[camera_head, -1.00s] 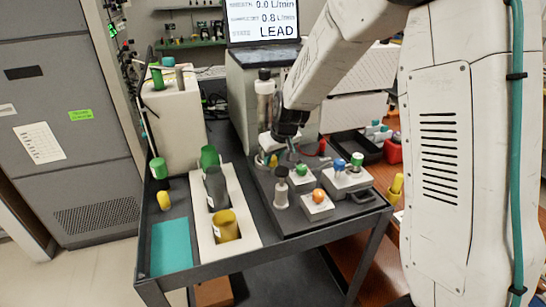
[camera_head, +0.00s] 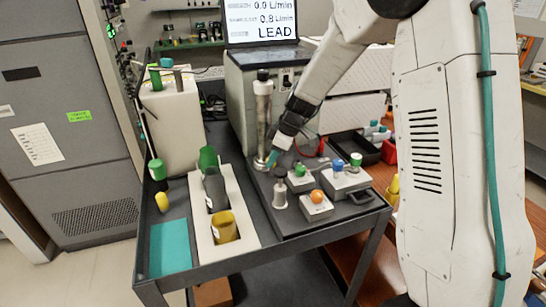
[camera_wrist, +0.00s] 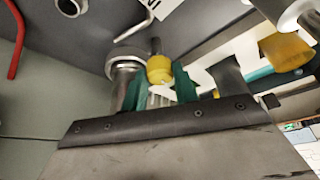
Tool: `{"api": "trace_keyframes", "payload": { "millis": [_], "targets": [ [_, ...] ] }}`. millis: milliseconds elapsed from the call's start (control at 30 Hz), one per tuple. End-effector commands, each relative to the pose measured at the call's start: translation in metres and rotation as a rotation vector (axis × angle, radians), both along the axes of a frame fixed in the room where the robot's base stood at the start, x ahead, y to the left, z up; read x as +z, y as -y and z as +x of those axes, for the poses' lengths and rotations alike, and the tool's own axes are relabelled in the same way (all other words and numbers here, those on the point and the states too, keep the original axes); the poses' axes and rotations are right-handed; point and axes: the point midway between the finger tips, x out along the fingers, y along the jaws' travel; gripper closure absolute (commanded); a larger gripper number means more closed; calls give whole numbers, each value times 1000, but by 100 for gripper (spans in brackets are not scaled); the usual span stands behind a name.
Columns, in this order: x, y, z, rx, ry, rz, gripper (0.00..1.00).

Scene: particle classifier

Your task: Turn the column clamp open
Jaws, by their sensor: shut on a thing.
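The column (camera_head: 262,115) is a tall metal cylinder with a dark top, standing upright at the back of the cart. Its metal side also shows in the wrist view (camera_wrist: 121,88). My gripper (camera_head: 276,157) is low beside the column's foot, on its right. In the wrist view, my gripper's (camera_wrist: 160,90) two teal fingers are on either side of a yellow clamp handle (camera_wrist: 160,70) with a dark tip, shut on it. In the head view the handle is hidden by my gripper. I cannot tell how far the clamp is turned.
Small boxes with a green knob (camera_head: 299,171), an orange knob (camera_head: 317,196) and blue and green knobs stand just right and in front. A white rack (camera_head: 242,207) with bottles is to the left. A screen (camera_head: 262,22) reading LEAD stands behind. A teal mat (camera_head: 171,247) lies front left.

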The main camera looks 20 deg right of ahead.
Motion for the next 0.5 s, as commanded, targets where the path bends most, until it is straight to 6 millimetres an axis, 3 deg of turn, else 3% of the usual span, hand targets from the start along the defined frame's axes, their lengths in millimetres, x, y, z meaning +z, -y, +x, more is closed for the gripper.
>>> {"api": "trace_keyframes", "payload": {
  "millis": [500],
  "targets": [
    [-1, 2, 0, 78, -1, -3, 94]
  ]
}}
